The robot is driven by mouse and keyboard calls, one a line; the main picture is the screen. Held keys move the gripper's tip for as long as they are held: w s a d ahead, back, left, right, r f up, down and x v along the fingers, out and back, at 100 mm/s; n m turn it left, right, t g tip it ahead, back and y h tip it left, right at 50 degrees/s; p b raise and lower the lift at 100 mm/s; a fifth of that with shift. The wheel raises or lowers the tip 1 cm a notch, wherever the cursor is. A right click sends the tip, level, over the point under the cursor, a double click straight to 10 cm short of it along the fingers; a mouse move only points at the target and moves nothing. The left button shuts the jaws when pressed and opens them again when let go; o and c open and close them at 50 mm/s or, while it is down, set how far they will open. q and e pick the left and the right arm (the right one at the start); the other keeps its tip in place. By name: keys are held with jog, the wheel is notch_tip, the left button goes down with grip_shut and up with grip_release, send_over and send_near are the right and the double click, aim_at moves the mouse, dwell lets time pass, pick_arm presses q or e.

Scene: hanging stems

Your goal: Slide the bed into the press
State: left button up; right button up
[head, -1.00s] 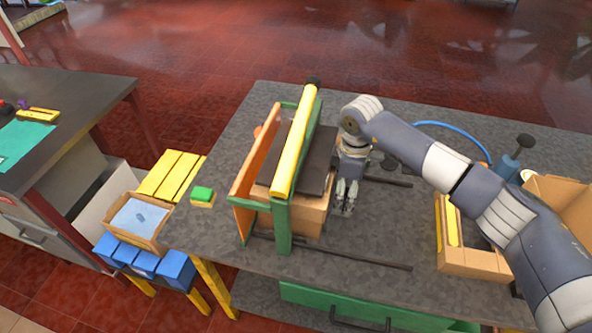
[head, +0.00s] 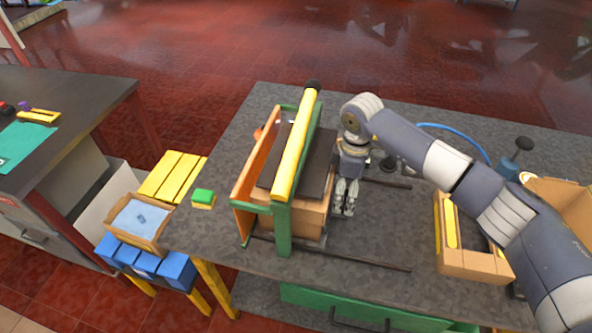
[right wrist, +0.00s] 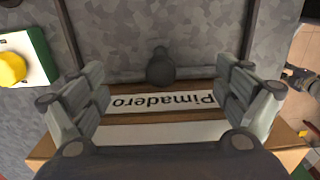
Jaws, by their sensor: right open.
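The press (head: 282,215) is a green frame with an orange side and a yellow bar across its top, standing on the dark grey table. The bed (head: 300,220), a wooden block with a dark top, sits within the frame, and its right end sticks out past the yellow bar. Two dark rails (head: 370,260) run right from it along the table. My right gripper (head: 345,207) points down by the bed's right end, open.
A wooden box (head: 475,262) with yellow inside and a cardboard box (head: 560,195) stand on the right. The table between the rails is bare right of the gripper.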

notch_tip(320, 180, up, 7)
jog(key=p, duration=0.4)
jog(key=shift+f, duration=0.1)
jog(key=shift+f, duration=0.1)
dwell(0.3)
